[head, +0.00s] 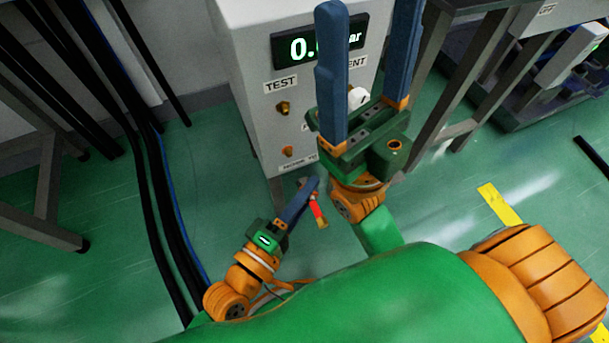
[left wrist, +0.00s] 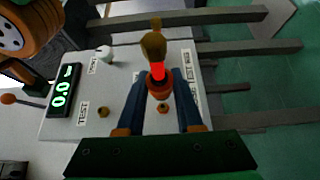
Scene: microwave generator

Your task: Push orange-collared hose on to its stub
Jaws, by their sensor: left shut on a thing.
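My left gripper (head: 308,185) is shut on a short hose piece (head: 318,211) with a glowing red-orange band and brass-coloured parts, low in front of the test box. In the left wrist view the hose piece (left wrist: 157,72) sits between the fingertips, its brass-coloured end pointing up in the picture. An orange-brown stub (head: 288,152) is low on the box front, above its bottom label. The hose appears apart from it in the head view. My right gripper (head: 368,25) has its two blue fingers wide apart, with nothing between them. Its arm hides part of the box.
The grey test box (head: 240,60) carries a display (head: 318,40), a brass fitting (head: 283,108) by the TEST label and a white knob (head: 358,97). Dark cables (head: 165,200) run down the left. A metal bench (head: 430,90) stands at right. Green floor is clear around the left gripper.

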